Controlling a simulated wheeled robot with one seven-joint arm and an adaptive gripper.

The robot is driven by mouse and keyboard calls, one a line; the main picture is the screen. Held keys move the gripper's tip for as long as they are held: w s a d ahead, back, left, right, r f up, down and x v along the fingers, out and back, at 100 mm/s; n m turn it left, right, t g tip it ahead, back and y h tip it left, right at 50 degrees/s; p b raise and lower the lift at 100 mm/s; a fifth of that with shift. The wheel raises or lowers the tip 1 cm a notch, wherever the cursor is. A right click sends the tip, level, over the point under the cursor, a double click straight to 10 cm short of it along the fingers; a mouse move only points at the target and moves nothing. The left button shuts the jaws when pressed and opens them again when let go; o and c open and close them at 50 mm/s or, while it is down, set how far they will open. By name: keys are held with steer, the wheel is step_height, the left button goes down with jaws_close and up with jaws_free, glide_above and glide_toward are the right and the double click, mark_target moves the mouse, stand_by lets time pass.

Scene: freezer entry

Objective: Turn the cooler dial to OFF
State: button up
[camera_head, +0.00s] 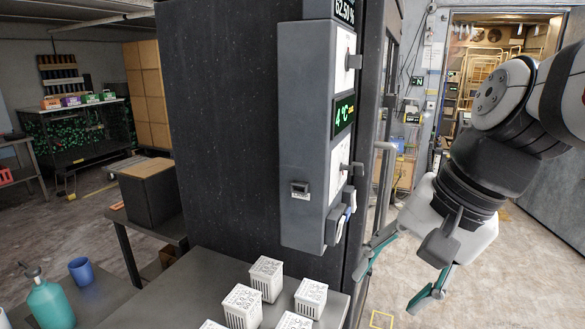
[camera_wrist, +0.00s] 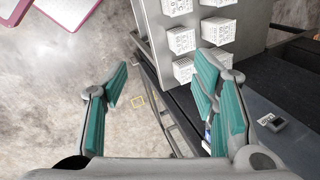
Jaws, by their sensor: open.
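The grey control box (camera_head: 308,130) is mounted on the side of a dark cabinet. Its right face carries a green "4 °C" display (camera_head: 344,115), seen at a steep angle. A grey knob (camera_head: 355,62) sticks out above the display and another knob (camera_head: 357,168) below it. I cannot read their markings or tell which one is the cooler dial. My gripper (camera_head: 400,278) is open and empty, to the right of the box and lower than it, apart from it. In the wrist view my gripper (camera_wrist: 160,95) has teal pads spread over floor and table edge.
Several white ribbed boxes (camera_head: 266,279) stand on the grey table (camera_head: 205,270) below the control box. A teal bottle (camera_head: 50,303) and a blue cup (camera_head: 81,270) are at lower left. The cabinet's door handle (camera_head: 383,160) juts out beside the box. Floor lies open at right.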

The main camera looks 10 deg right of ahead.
steer(key=w+m+g+y, duration=0.1)
steer(key=w+m+y, duration=0.3)
steer(key=w+m, duration=0.4)
steer(key=m+t+y, duration=0.7)
steer(key=m+y, duration=0.2)
steer(key=m, duration=1.1)
glide_toward(357, 175)
steer(key=x, duration=0.3)
steer(key=r+p+x, duration=0.1)
steer(key=x, duration=0.2)
steer(key=p+x, duration=0.1)
steer(key=x, duration=0.3)
steer(key=shift+r, duration=0.25)
steer(key=c, duration=1.2)
